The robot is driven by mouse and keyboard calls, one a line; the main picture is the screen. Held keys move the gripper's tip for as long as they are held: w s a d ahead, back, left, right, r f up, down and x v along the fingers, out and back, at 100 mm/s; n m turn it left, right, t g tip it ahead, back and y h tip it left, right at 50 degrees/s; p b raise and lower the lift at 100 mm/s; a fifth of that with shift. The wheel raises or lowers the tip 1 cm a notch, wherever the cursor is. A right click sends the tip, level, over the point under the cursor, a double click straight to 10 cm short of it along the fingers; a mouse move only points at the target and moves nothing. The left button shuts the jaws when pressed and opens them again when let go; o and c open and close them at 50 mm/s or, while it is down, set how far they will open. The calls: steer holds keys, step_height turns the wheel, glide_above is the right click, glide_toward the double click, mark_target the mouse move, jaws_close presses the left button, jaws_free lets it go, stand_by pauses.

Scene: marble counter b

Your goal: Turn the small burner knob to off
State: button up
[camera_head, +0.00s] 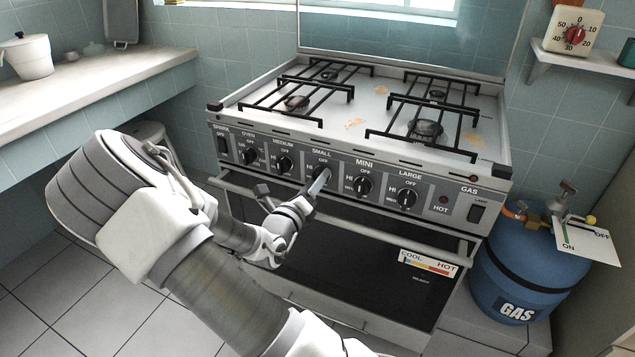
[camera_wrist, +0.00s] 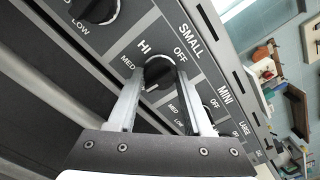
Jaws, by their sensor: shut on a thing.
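The small burner knob (camera_head: 322,172) is a round black knob under the label SMALL, in the middle of the stove's front panel. In the wrist view the knob (camera_wrist: 157,70) sits between my two fingers, with HI printed at its upper left, MED at its left and OFF at its upper right. My gripper (camera_head: 317,184) is at this knob and shut on it, one finger on each side; the fingers also show in the wrist view (camera_wrist: 160,80). A small pale mark shows low on the knob, but its exact setting is hard to read. The fingers partly hide the knob in the head view.
The medium knob (camera_head: 284,163) is close on the left and the mini knob (camera_head: 362,186) close on the right. The large knob (camera_head: 406,197) is further right. An oven handle (camera_head: 350,219) runs below the panel. A blue gas cylinder (camera_head: 525,265) stands right of the stove.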

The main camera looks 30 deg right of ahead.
steer(key=m+b, duration=0.2)
steer(key=m, duration=0.2)
steer(key=shift+m, duration=0.4)
steer(key=m, duration=0.4)
steer(key=shift+s+d+f, duration=0.1)
steer(key=shift+f, duration=0.05)
steer(key=shift+f+m, duration=0.15)
steer(key=shift+m, duration=0.35)
steer(key=shift+r+m, duration=0.25)
steer(key=shift+m, duration=0.05)
